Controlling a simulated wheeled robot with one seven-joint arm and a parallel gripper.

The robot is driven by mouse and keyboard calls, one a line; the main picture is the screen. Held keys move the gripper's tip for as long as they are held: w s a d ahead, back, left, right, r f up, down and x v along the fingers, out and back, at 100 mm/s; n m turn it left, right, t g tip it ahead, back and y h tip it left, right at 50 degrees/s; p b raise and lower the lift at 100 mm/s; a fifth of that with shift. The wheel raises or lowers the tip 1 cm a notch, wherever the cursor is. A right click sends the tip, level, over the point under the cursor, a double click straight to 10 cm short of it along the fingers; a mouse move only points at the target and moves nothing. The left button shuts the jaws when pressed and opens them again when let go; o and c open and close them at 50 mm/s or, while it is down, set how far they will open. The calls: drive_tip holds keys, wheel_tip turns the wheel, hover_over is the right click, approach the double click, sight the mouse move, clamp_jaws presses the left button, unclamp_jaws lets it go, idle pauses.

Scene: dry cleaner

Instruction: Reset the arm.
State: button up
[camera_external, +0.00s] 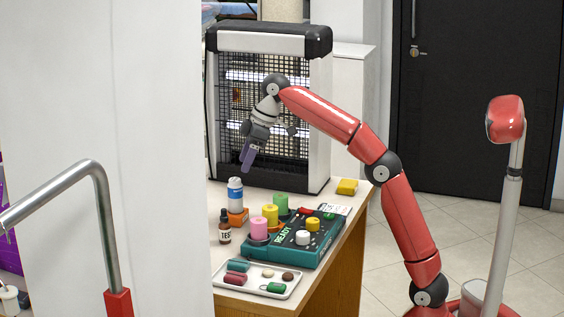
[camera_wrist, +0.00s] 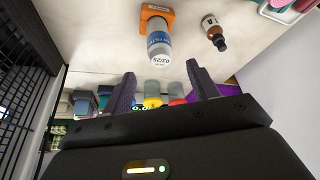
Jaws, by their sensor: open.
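My gripper (camera_external: 249,157) is at the end of my red arm, in front of the black-barred machine (camera_external: 272,110) and above the back of the table. It points downward and to the left, clear of the tabletop. In the wrist view my gripper (camera_wrist: 163,90) shows its two dark purple fingers spread apart with nothing held between them. Beyond the fingertips, a white and blue bottle (camera_wrist: 157,45) stands on an orange block (camera_wrist: 153,14). My arm is bent, with its elbow to the right of the table.
The wooden table (camera_external: 330,225) holds a teal tray (camera_external: 300,252) with coloured cylinders, a white tray (camera_external: 262,290) with small pieces, a brown dropper bottle (camera_external: 225,228) and a yellow block (camera_external: 347,187). A white wall (camera_external: 105,110) hides the left side. The floor to the right is clear.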

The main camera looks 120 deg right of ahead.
drive_tip(key=shift+s+a+r, duration=0.1)
drive_tip(key=shift+s+r, duration=0.15)
drive_tip(key=shift+r, duration=0.35)
